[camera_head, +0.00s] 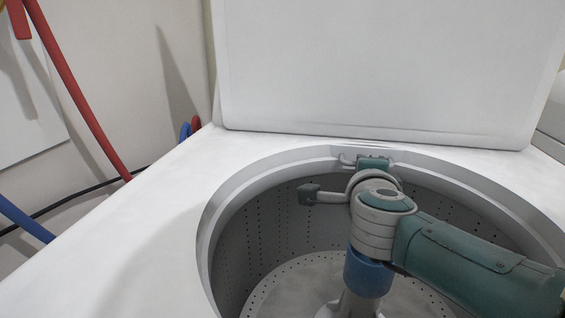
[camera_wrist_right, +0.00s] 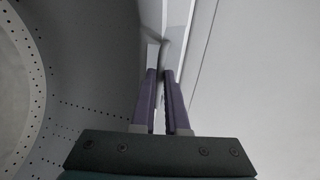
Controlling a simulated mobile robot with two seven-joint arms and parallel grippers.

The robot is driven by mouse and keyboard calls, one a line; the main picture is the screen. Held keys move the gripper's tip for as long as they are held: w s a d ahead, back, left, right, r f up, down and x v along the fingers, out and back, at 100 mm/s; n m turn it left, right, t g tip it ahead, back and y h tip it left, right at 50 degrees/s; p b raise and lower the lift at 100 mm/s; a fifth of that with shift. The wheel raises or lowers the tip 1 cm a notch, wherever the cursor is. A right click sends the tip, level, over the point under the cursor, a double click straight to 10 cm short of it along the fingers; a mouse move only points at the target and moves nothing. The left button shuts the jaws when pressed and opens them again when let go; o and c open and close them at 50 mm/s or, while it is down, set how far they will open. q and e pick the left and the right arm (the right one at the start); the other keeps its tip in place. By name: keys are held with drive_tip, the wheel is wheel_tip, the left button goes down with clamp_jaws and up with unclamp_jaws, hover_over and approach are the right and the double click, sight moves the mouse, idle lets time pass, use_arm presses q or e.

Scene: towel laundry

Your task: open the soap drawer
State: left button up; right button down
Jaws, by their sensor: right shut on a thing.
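A white top-loading washer (camera_head: 110,262) stands with its lid (camera_head: 380,65) raised and its round tub open. My right arm reaches in from the right over the tub, and my right gripper (camera_head: 372,160) is at the tub's back rim. In the right wrist view, the purple fingers of my right gripper (camera_wrist_right: 162,75) are shut on a thin pale handle (camera_wrist_right: 163,52), which I take to be the soap drawer's. The drawer body is mostly hidden by the arm and gripper, so I cannot tell how far out it is. My left gripper is not in view.
The perforated drum (camera_head: 255,235) lies under my right arm. Red (camera_head: 75,95) and blue (camera_head: 25,220) hoses run along the left wall.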

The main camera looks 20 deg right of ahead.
idle(0.3)
drive_tip(key=f+p+v, duration=0.1)
drive_tip(key=p+v, duration=0.3)
drive_tip(key=v, duration=0.3)
drive_tip(key=shift+s+a+f, duration=0.25)
drive_tip(key=shift+s+f, duration=0.05)
drive_tip(key=c, duration=0.9)
unclamp_jaws()
